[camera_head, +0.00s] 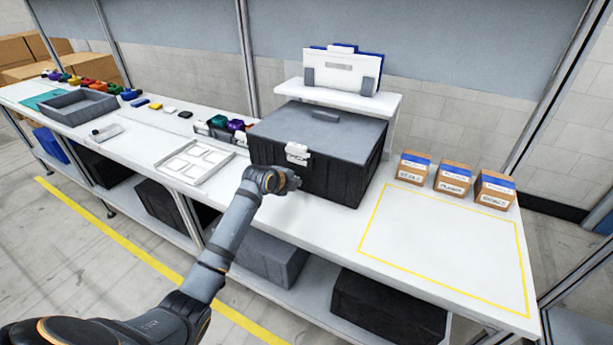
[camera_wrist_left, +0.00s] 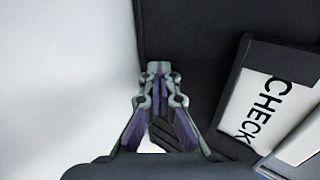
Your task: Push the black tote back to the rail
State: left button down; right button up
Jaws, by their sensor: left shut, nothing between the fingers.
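The black tote (camera_head: 340,182) stands upright on the white table, with a closed grey lid and a white latch or label on its front. In the left wrist view the tote's dark front (camera_wrist_left: 195,35) fills the middle and right, with a label reading "CHECK" (camera_wrist_left: 258,100). My left gripper (camera_head: 293,183) is at the tote's front, below the white latch. Its fingers are shut and empty, and the fingertips (camera_wrist_left: 158,68) point at the dark face; I cannot tell whether they touch. No distinct rail can be made out behind the tote. My right gripper is out of view.
A raised white shelf (camera_head: 378,101) with a blue-and-white holder stands behind the tote. Several labelled boxes (camera_head: 452,178) sit to the right, behind a clear yellow-outlined area (camera_head: 440,250). A white divided tray (camera_head: 195,163) and small coloured parts lie to the left.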

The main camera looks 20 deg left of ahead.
pick_arm(q)
jog(key=shift+w, duration=0.45)
jog(key=shift+s, duration=0.15)
jog(key=s+p, duration=0.4)
jog(key=s, duration=0.1)
jog(key=shift+a+r, duration=0.15)
jog(key=shift+a, duration=0.05)
jog(key=shift+s+p, duration=0.3)
jog(key=shift+s, duration=0.05)
jog(key=shift+f, duration=0.2)
